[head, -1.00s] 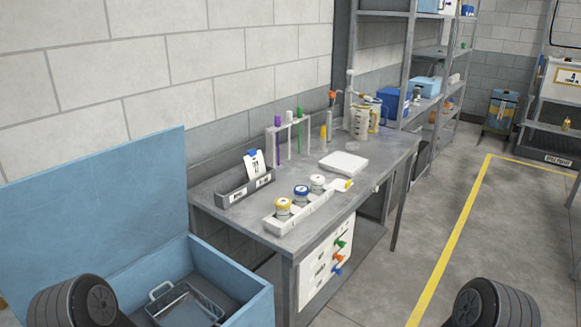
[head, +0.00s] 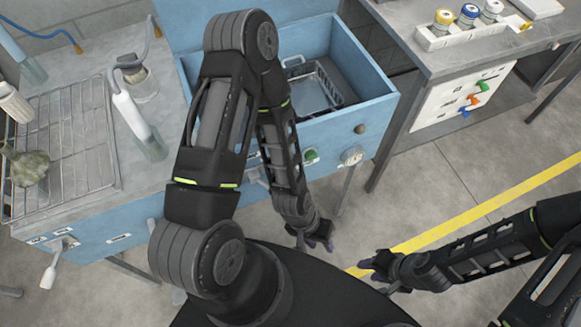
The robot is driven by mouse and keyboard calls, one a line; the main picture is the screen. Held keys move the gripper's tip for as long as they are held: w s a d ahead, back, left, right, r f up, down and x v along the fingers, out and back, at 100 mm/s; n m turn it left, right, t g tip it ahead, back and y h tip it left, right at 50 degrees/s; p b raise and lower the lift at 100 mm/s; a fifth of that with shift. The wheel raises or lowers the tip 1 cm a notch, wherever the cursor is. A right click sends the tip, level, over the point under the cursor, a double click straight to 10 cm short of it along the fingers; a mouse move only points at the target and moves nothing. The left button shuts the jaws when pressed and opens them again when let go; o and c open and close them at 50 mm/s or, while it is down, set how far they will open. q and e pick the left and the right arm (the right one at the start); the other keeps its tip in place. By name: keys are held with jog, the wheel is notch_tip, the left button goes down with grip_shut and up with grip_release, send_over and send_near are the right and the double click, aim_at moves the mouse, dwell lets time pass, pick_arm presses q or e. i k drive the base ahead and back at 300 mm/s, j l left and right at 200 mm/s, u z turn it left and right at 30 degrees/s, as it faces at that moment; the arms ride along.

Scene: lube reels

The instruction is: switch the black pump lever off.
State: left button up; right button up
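I cannot make out a black pump lever in the head view. The blue cabinet front carries a green knob (head: 311,157), a pale round knob (head: 352,155) and a small brown knob (head: 360,128). A pale lever (head: 48,275) hangs at its lower left. Green, orange and blue levers (head: 474,98) sit on a white panel under the grey bench. My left gripper (head: 316,243) is low in front of the blue cabinet, apart from its knobs. My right gripper (head: 370,264) is to the right of it, over the floor. Both are too small to tell their opening. My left arm hides part of the cabinet front.
The blue cabinet's open bin holds a wire basket (head: 312,90). A wire rack (head: 65,140) and tubes lie on the left worktop. The grey bench (head: 440,60) holds several jars in a white tray (head: 474,32). Floor with a yellow line (head: 480,208) is clear at right.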

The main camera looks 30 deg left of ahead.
aim_at(260, 182)
jog(key=i+l, duration=0.8)
jog(key=u, duration=2.75)
jog(key=j+z, duration=0.1)
jog(key=z, duration=0.3)
jog(key=k+z, duration=0.15)
jog(key=z, duration=0.7)
jog(key=k+z, duration=0.15)
jog(key=z, duration=0.3)
